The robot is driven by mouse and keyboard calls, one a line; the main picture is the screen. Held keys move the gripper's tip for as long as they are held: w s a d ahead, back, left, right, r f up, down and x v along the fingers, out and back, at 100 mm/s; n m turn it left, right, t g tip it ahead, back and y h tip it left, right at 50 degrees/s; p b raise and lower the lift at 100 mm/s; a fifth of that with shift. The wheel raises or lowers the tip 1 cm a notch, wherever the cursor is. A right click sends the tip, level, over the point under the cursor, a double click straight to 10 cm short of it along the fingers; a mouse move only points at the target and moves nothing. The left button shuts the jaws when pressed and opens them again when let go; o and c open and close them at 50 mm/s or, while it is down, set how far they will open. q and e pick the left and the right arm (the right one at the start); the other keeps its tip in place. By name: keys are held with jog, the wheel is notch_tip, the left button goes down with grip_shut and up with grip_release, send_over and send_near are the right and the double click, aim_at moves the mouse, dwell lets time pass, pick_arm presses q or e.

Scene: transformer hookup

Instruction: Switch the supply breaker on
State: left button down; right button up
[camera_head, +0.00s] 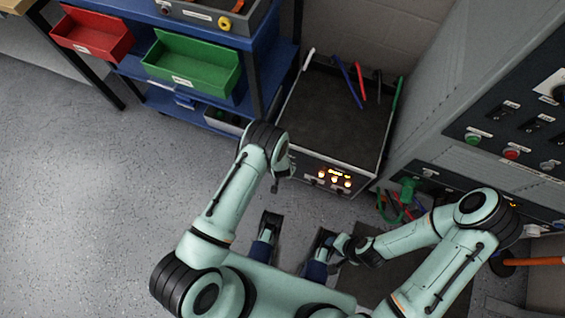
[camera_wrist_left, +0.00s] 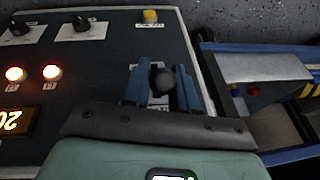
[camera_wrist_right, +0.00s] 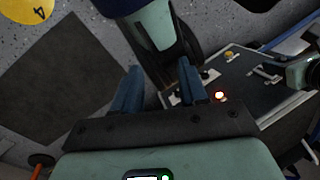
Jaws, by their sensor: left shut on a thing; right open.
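The supply unit (camera_head: 345,125) is a dark-topped box with lit orange lamps on its front. In the left wrist view its front panel (camera_wrist_left: 112,60) faces me. The breaker lever's dark round knob (camera_wrist_left: 163,82) sits over a pale plate there. My left gripper (camera_wrist_left: 162,85) is shut on the knob, one blue finger on each side. The lever's shaft is hidden, so its on or off position is unclear. My left gripper is hard to make out in the head view. My right gripper (camera_wrist_right: 158,78) is open and empty, away from the panel.
The panel also carries black knobs (camera_wrist_left: 82,25), lit lamps (camera_wrist_left: 50,72) and a yellow button (camera_wrist_left: 150,16). A blue shelf (camera_head: 270,50) with red (camera_head: 95,35) and green (camera_head: 190,65) bins stands behind. A grey cabinet (camera_head: 440,110) is at right. Floor at left is clear.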

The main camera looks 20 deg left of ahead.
pick_arm(q)
jog(key=c, duration=1)
grip_release()
jog(key=p+v, duration=0.3)
jog(key=v, duration=1)
jog(key=shift+s+r, duration=0.1)
jog(key=shift+r, duration=0.05)
pick_arm(e)
jog(key=shift+g, duration=0.5)
jog(key=s+r, duration=0.2)
jog(key=r, duration=0.1)
jog(key=shift+s+a+r, duration=0.25)
jog(key=shift+s+a, duration=0.05)
jog(key=shift+a, duration=0.1)
pick_arm(q)
jog(key=shift+p, duration=0.3)
